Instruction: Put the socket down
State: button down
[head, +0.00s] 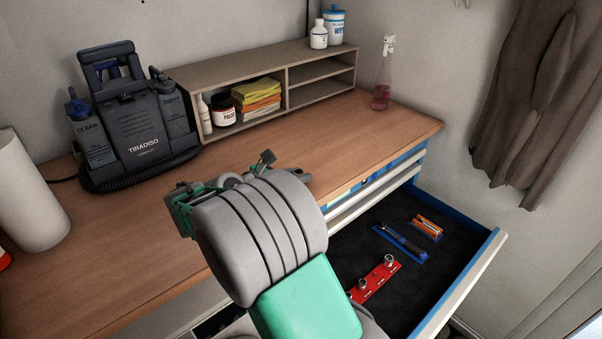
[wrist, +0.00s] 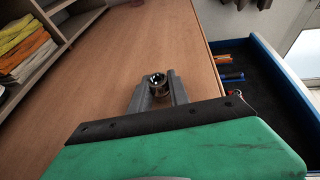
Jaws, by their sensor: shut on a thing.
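The socket (wrist: 157,80) is a small shiny metal cylinder with a dark open end. It sits between the two fingers of my gripper (wrist: 158,90), which is shut on it, above the wooden bench top (wrist: 120,75). I cannot tell whether the socket touches the wood. In the head view my gripper (head: 267,160) is over the bench near its front edge, mostly hidden behind my own arm, and the socket is hidden there.
A shelf unit (head: 288,88), a dark cleaning machine (head: 135,125) and a spray bottle (head: 381,92) stand on the bench. Bare wood lies between.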

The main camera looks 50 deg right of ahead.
jog(key=c, duration=1.2)
grip_release()
jog(key=shift+c, duration=0.2)
jog(key=v, duration=1.1)
jog(key=shift+a+r, duration=0.25)
jog(key=shift+a, duration=0.25)
jog(key=shift+r, duration=0.1)
